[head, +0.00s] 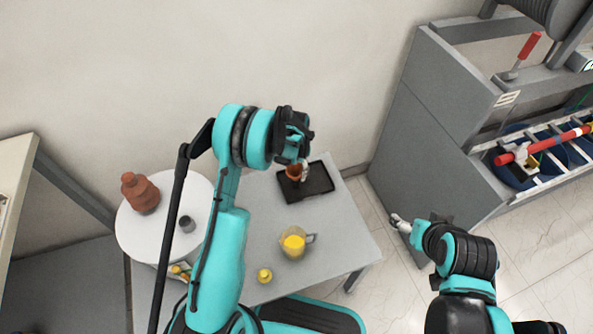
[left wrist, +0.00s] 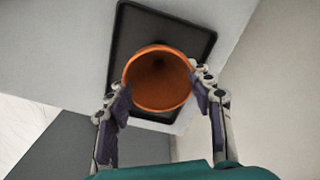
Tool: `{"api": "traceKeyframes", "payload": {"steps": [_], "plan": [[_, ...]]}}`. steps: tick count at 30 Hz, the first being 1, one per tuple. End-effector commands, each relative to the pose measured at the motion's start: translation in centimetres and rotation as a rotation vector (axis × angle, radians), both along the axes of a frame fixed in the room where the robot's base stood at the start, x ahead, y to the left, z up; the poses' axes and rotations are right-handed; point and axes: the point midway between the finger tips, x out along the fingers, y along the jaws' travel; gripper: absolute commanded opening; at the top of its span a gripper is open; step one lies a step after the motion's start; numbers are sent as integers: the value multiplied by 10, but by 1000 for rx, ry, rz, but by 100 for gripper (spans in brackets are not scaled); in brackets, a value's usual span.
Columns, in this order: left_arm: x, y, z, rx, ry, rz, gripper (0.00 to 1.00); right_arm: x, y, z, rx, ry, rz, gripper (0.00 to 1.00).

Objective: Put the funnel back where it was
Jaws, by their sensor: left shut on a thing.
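The orange funnel (head: 293,172) is at the black tray (head: 318,183) on the grey table. In the left wrist view the funnel (left wrist: 158,98) shows its wide open mouth, with the dark tray (left wrist: 140,27) behind it. My left gripper (head: 300,163) is shut on the funnel, with one finger on each side of its rim. I cannot tell whether the funnel touches the tray. My right gripper (head: 398,222) is away to the right, beyond the table edge, with nothing seen in it. Its fingers are too small to judge.
A jug of yellow liquid (head: 293,245) and a small yellow object (head: 265,275) stand on the table's front part. A grey workbench (head: 425,135) stands at right.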

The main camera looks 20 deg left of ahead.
Motion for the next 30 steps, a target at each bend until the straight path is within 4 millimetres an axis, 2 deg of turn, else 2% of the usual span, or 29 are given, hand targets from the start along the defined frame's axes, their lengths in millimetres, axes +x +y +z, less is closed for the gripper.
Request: {"api": "traceKeyframes", "payload": {"steps": [3,4,6,15,18,23,30], "plan": [[0,0,-3,0,0,0,26,0,0,0,0,0,0,78],[0,0,-3,0,0,0,55,0,0,0,0,0,0,78],[0,0,-3,0,0,0,73,0,0,0,0,0,0,78],[0,0,-2,0,0,0,73,0,0,0,0,0,0,78],[0,0,3,0,0,0,73,0,0,1,0,0,0,78],[0,0,31,0,0,0,73,0,0,14,0,0,0,78],[0,0,86,0,0,0,73,0,0,35,0,0,0,78]]}}
